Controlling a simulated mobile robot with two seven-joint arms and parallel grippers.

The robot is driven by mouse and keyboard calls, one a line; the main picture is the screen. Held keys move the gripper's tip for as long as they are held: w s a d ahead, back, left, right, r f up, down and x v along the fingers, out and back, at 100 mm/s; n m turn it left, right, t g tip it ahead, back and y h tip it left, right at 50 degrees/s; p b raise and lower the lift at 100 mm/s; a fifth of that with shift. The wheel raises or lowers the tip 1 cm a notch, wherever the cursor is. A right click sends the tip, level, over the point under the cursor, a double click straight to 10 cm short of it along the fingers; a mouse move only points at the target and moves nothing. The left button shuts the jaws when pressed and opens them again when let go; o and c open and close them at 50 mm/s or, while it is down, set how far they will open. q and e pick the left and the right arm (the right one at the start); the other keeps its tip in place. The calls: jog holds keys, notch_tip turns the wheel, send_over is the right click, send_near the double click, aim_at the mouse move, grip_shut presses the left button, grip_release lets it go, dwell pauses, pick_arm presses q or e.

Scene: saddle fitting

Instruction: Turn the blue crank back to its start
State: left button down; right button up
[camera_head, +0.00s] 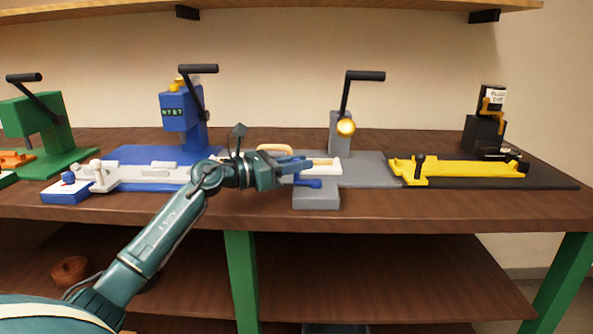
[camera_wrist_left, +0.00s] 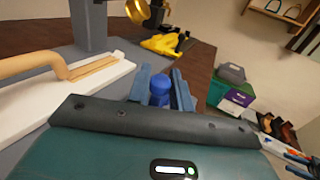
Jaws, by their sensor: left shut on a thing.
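The blue crank (camera_head: 310,183) is at the front of the grey station, at its low grey block (camera_head: 316,200). My left gripper (camera_head: 303,165) reaches in from the left over this block. In the left wrist view, the crank's round blue knob (camera_wrist_left: 160,88) sits between the two fingers of the left gripper (camera_wrist_left: 161,92), which is shut on it. The rest of the crank is mostly hidden there by the gripper body. A white slab with a wooden strip (camera_head: 325,165) lies just behind the gripper. My right gripper is not in view.
A grey press with a black lever (camera_head: 364,76) and a brass ball (camera_head: 346,127) stands behind. A blue press (camera_head: 181,110) is to the left, a green one (camera_head: 40,120) further left. A yellow fixture (camera_head: 460,170) lies right. A wooden handle (camera_wrist_left: 32,66) stands close by.

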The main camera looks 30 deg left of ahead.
pick_arm(q)
jog(key=c, duration=1.3)
grip_release()
jog(key=b+v, duration=0.1)
jog(key=v, duration=1.1)
jog(key=shift+s+a, duration=0.35)
jog(key=shift+s, duration=0.15)
